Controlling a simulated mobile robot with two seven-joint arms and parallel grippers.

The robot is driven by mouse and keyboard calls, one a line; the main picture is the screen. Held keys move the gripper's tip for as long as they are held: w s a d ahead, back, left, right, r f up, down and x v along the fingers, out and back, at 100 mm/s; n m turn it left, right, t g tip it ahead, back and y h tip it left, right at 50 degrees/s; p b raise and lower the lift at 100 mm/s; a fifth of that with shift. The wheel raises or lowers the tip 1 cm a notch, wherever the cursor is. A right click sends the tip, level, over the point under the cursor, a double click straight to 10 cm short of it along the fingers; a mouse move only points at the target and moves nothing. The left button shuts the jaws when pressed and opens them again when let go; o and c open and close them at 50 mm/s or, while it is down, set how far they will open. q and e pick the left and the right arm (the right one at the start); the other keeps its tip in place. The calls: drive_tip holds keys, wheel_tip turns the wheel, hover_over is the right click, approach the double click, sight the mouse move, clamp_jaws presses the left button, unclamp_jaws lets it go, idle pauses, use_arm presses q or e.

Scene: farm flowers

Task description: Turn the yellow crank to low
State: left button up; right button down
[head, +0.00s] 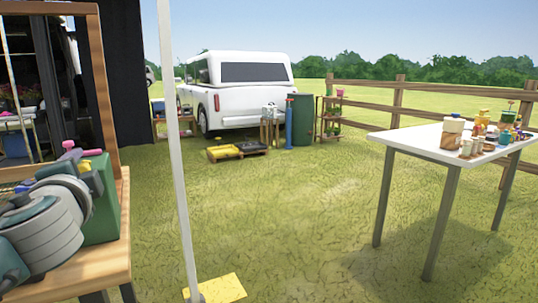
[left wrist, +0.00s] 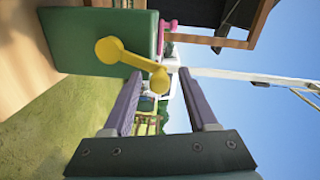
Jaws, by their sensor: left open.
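The yellow crank (left wrist: 128,54) is mounted on the side of a green box (left wrist: 75,38). In the left wrist view, its arm runs from a round hub toward a rounded handle end. My left gripper (left wrist: 160,75) is open, with its two purple fingers on either side of the handle end; I cannot tell whether they touch it. A pink crank (left wrist: 166,36) sits beyond it on the box. In the head view, the green box (head: 101,205) stands on a wooden bench, partly hidden behind my left arm, with a bit of yellow (head: 85,165) showing. My right gripper is out of view.
The wooden bench (head: 122,240) has an upright frame (head: 100,90) at the left. A thin white pole (head: 172,130) stands right of the bench on a yellow base plate (head: 222,291). A white table (head: 425,137) with small pots stands at right. The grass between is open.

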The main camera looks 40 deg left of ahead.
use_arm(q)
drive_tip(key=v, duration=0.9)
drive_tip(key=shift+d, duration=0.35)
drive_tip(key=shift+s+r, duration=0.1)
drive_tip(key=shift+s, duration=0.1)
